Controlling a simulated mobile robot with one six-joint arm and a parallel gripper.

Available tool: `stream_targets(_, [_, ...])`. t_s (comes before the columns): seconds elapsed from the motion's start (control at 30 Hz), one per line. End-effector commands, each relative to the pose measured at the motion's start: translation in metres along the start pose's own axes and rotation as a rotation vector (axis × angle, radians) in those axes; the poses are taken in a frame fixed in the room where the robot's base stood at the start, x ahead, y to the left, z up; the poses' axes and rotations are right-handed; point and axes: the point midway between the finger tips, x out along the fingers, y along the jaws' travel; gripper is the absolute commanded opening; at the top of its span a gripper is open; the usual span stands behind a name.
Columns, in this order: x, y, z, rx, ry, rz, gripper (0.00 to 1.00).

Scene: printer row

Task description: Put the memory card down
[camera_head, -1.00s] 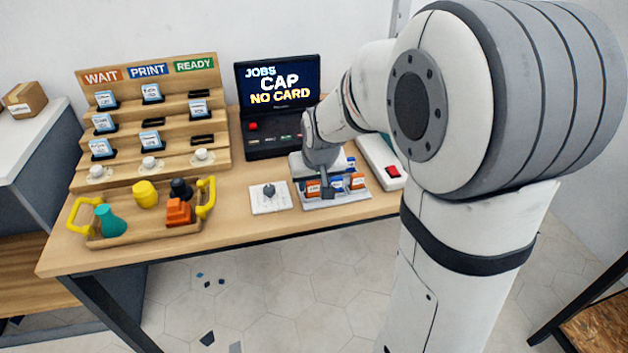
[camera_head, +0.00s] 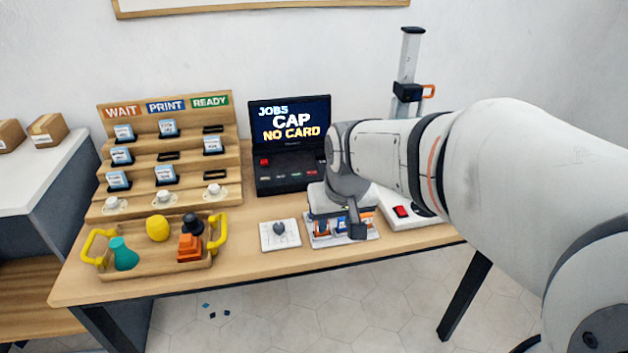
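My gripper (camera_head: 357,229) points down at the low card holder (camera_head: 372,236) near the front edge of the table. The holder has a pale base and holds small cards with orange and blue faces. One blue card (camera_head: 341,226) shows just left of a finger. My gripper and wrist cover much of the holder. I cannot tell whether a memory card is between the fingers or whether they are open. The dark printer console (camera_head: 290,177) behind reads "JOBS CAP NO CARD".
A stepped wooden rack (camera_head: 190,186) with several tickets stands at the left. In front is a wooden tray (camera_head: 150,267) with yellow handles and coloured shapes. A white plate with a grey knob (camera_head: 280,234) is left of the holder. A red-switched device (camera_head: 401,211) is at the right.

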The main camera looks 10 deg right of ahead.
Motion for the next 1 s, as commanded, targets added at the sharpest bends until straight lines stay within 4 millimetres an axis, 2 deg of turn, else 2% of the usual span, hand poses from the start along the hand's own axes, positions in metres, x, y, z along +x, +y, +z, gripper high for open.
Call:
stream_targets(0.03, [0.000,0.000,0.029,0.000,-0.034,0.000,0.39])
stream_targets(0.13, [0.003,0.000,0.077,0.001,-0.102,0.001,0.39])
stream_targets(0.2, [0.005,0.000,0.099,0.001,-0.134,0.002,0.39])
stream_targets(0.3, [0.006,0.000,0.114,0.002,-0.158,0.002,0.39])
stream_targets(0.57, [0.006,0.000,0.115,0.001,-0.160,0.002,0.39])
stream_targets(0.67, [0.001,0.000,0.113,0.001,-0.158,0.002,0.39])
stream_targets(1.0, [-0.053,0.000,0.095,0.001,-0.133,0.000,0.39])
